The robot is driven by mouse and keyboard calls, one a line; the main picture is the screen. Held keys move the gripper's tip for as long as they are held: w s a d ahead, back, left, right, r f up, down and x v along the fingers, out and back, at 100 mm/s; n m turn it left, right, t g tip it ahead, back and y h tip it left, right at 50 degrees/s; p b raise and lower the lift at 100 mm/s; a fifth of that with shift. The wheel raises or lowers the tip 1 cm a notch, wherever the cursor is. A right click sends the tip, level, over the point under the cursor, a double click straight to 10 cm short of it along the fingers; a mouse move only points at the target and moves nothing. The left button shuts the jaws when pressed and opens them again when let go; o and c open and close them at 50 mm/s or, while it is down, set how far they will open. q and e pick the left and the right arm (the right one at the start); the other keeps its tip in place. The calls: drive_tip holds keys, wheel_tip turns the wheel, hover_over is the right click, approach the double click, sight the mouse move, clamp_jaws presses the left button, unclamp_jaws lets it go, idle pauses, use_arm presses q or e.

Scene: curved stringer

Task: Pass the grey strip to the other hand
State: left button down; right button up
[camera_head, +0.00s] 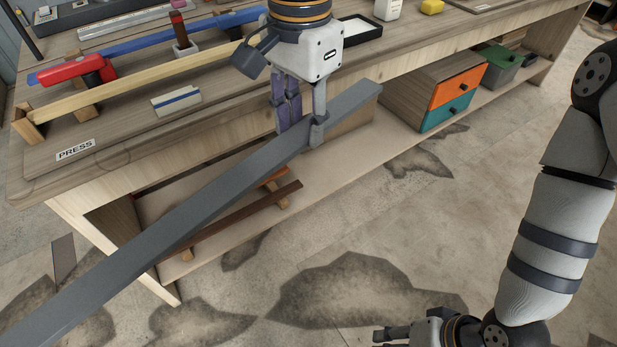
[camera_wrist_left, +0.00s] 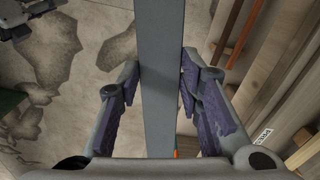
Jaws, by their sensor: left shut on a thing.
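The grey strip (camera_head: 215,200) is a long, flat bar. It runs slantwise from the lower left corner to an end near the upper middle of the head view, in front of the bench's front edge. My left gripper (camera_head: 300,132) points down and is shut on the strip near its upper right end. In the left wrist view the strip (camera_wrist_left: 160,70) passes between the two purple-padded fingers (camera_wrist_left: 160,100). My right gripper (camera_head: 392,335) is low at the bottom edge of the head view, apart from the strip and partly cut off; its finger opening is unclear.
The wooden bench (camera_head: 120,165) holds a red clamp (camera_head: 78,70), a blue bar (camera_head: 135,45) and a blue-white block (camera_head: 176,101). A drawer box (camera_head: 430,90) and a green-lidded bin (camera_head: 500,62) stand on its lower shelf. The stained floor (camera_head: 400,240) before the bench is clear.

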drive_tip(key=w+a+r+m+t+y, duration=0.1)
drive_tip(key=w+a+r+t+y, duration=0.2)
drive_tip(key=w+a+r+y, duration=0.35)
drive_tip(key=n+g+y, duration=0.1)
drive_tip(key=y, duration=0.6)
approach(245, 195)
drive_tip(key=a, duration=0.4)
drive_tip(key=w+a, duration=0.1)
drive_tip(key=a, duration=0.3)
drive_tip(key=w+a, duration=0.1)
drive_tip(key=a, duration=0.3)
drive_tip(key=shift+a, duration=0.15)
clamp_jaws()
use_arm(q)
drive_tip(key=c, duration=1.1)
unclamp_jaws()
